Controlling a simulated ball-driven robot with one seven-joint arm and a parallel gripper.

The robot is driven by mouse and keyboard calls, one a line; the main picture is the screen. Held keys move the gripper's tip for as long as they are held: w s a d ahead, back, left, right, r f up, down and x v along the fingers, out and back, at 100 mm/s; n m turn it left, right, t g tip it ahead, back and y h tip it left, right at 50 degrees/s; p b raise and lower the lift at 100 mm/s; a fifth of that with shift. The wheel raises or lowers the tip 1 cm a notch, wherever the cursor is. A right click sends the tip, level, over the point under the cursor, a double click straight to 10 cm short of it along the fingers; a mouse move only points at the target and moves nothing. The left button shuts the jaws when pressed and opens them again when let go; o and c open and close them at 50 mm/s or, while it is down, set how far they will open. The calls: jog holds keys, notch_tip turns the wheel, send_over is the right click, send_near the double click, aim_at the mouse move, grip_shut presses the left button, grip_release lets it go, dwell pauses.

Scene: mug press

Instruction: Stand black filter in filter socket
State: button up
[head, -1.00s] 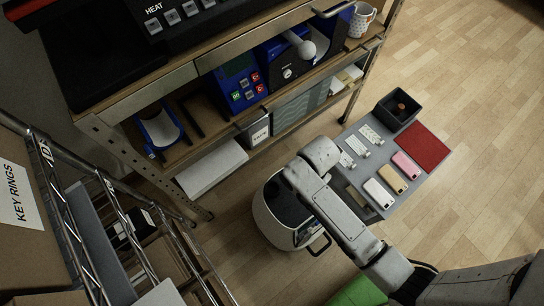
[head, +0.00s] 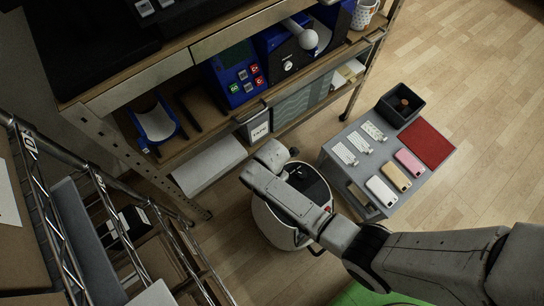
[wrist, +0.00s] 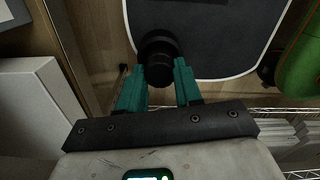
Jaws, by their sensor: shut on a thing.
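My gripper (wrist: 159,85) has teal fingers, and they are closed on the black filter (wrist: 158,52), a short dark cylinder, in the wrist view. The filter sticks out past the fingertips, over a dark surface with a pale rim (wrist: 215,45). In the head view my arm reaches over a white rounded unit with a dark top (head: 267,222); there the fingers and the filter are hidden behind the arm. I cannot make out the filter socket in either view.
A shelf with a blue control box (head: 236,75) and a white box (head: 208,165) stands at the left and back. A grey table (head: 378,150) with phone cases, a red mat (head: 427,143) and a black bin (head: 400,104) is at right. A wire rack (head: 110,200) is at lower left.

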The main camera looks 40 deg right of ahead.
jog(key=shift+f, duration=0.25)
jog(key=shift+f, duration=0.25)
jog(key=o, duration=1)
jog(key=shift+o, duration=0.2)
jog(key=shift+r, duration=0.1)
notch_tip(320, 180, up, 12)
jog(key=p, duration=0.3)
jog(key=shift+r, duration=0.25)
